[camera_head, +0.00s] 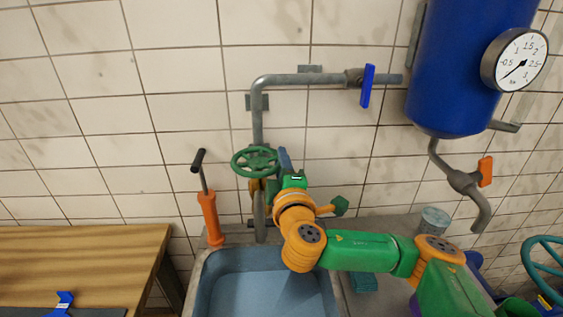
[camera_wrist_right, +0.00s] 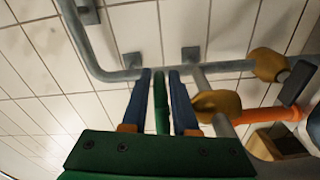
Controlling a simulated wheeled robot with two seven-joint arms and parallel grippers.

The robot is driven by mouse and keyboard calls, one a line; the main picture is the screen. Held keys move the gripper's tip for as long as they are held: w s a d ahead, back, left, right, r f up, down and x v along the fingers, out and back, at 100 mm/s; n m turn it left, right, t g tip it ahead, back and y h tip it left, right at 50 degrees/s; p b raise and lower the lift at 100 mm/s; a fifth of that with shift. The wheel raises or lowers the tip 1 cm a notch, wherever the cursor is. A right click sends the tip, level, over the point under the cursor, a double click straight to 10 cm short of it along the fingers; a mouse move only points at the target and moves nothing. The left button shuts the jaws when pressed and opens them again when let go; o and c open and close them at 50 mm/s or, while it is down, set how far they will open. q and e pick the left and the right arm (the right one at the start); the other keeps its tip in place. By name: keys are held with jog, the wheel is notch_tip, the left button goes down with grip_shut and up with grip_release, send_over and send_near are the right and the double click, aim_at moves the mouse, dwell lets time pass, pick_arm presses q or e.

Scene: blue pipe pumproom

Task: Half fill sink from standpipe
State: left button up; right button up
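The grey standpipe (camera_head: 258,112) runs down the tiled wall behind the sink, with a green handwheel (camera_head: 243,166) on it. My right gripper (camera_head: 284,160) is at the wheel's right edge.
An orange hand pump (camera_head: 210,217) stands left of the standpipe. A wooden table (camera_head: 90,260) is at left with a small blue object (camera_head: 62,303). A blue tank (camera_head: 465,70) with a gauge (camera_head: 515,60) hangs at right. A blue lever (camera_head: 367,86) is on the upper pipe.

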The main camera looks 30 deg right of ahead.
grip_shut()
jog(key=shift+w+d+f+n+t+y+b, duration=0.15)
jog(key=shift+n+y+b, duration=0.1)
jog(key=shift+y, duration=0.15)
jog(key=shift+d+f+n+t+y+b, duration=0.15)
jog(key=shift+n+y, duration=0.1)
jog(key=shift+y, duration=0.15)
jog(key=shift+w+d+n+y+b, duration=0.15)
jog(key=shift+w+n+y+b, duration=0.15)
jog(key=shift+n+y, duration=0.3)
jog(key=shift+w+r+n+t+y, duration=0.15)
jog(key=shift+n+t+y, duration=0.2)
jog(key=shift+y, duration=0.55)
jog(key=shift+w+r+n+y, duration=0.1)
jog(key=shift+w+n+y, duration=0.15)
jog(key=shift+n+y, duration=0.45)
jog(key=shift+w+r+n+y, duration=0.1)
jog(key=shift+w+n+y, duration=0.2)
jog(key=shift+y, duration=0.7)
jog(key=shift+s, duration=0.1)
jog(key=shift+o, duration=2.4)
grip_release()
jog(key=shift+f, duration=0.1)
